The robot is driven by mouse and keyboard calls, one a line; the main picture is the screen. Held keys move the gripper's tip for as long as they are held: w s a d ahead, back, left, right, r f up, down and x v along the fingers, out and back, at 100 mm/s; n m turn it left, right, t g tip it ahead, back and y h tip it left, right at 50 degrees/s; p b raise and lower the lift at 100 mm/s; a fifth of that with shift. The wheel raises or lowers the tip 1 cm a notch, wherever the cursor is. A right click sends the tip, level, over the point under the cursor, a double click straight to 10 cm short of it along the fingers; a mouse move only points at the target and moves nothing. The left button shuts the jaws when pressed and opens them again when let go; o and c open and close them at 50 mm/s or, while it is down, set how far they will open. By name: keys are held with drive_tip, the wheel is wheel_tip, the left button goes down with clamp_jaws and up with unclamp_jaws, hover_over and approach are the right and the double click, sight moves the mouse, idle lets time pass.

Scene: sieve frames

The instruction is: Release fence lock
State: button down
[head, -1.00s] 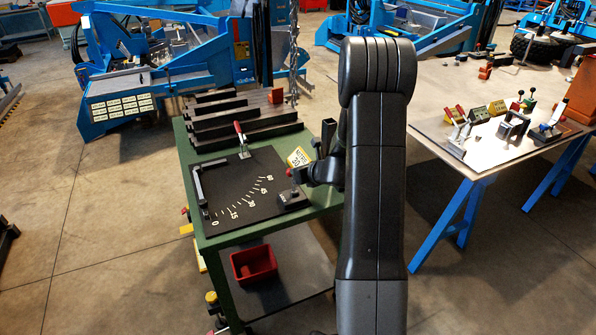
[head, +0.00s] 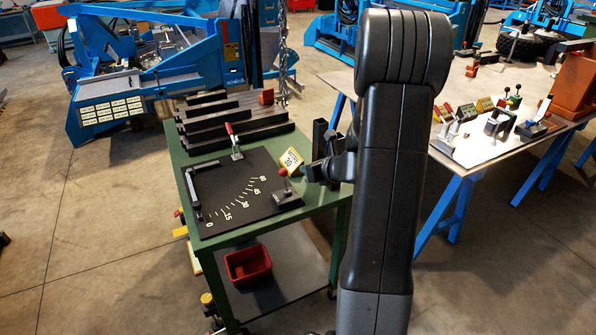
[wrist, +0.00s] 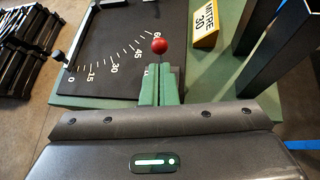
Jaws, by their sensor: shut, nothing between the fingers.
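The fence lock appears to be the red ball knob (head: 283,172) on a short stem above a dark block (head: 287,198) at the right edge of the black angle plate (head: 235,190). The fence, a black bar (head: 193,195), lies along the plate's left edge, near the 0 mark. My gripper (head: 309,174) is shut and empty, just right of the knob in the head view. In the wrist view the red knob (wrist: 159,46) shows just beyond the green fingertips (wrist: 160,72). The fingers hide the block there. I cannot tell whether they touch the knob.
A yellow "MITRE 30" sign (head: 291,160) and a dark upright post (head: 320,138) stand close behind my gripper. Black bars (head: 235,125) lie behind. A red bin (head: 247,265) sits on the lower shelf.

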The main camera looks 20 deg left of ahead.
drive_tip(key=shift+v, duration=1.85)
drive_tip(key=shift+a, duration=0.1)
approach(285, 182)
wheel_tip(285, 182, up, 2)
drive_tip(key=w+a, duration=0.2)
drive_tip(key=f+y+b, duration=0.1)
drive_tip(key=b, duration=0.3)
drive_tip(key=f+t+y+b, duration=0.1)
drive_tip(key=b, duration=0.3)
drive_tip(key=f+y+b, duration=0.1)
drive_tip(key=b, duration=0.4)
drive_tip(key=shift+s+a+t, duration=0.3)
drive_tip(key=shift+s+t, duration=0.05)
drive_tip(key=shift+t, duration=0.05)
drive_tip(key=b, duration=0.1)
drive_tip(key=y+b, duration=0.1)
drive_tip(key=shift+s+d+f+n+t+b, duration=0.2)
drive_tip(key=shift+d+n+t+b, duration=0.1)
drive_tip(key=shift+b, duration=0.1)
drive_tip(key=shift+s+r, duration=0.1)
drive_tip(key=shift+r, duration=0.15)
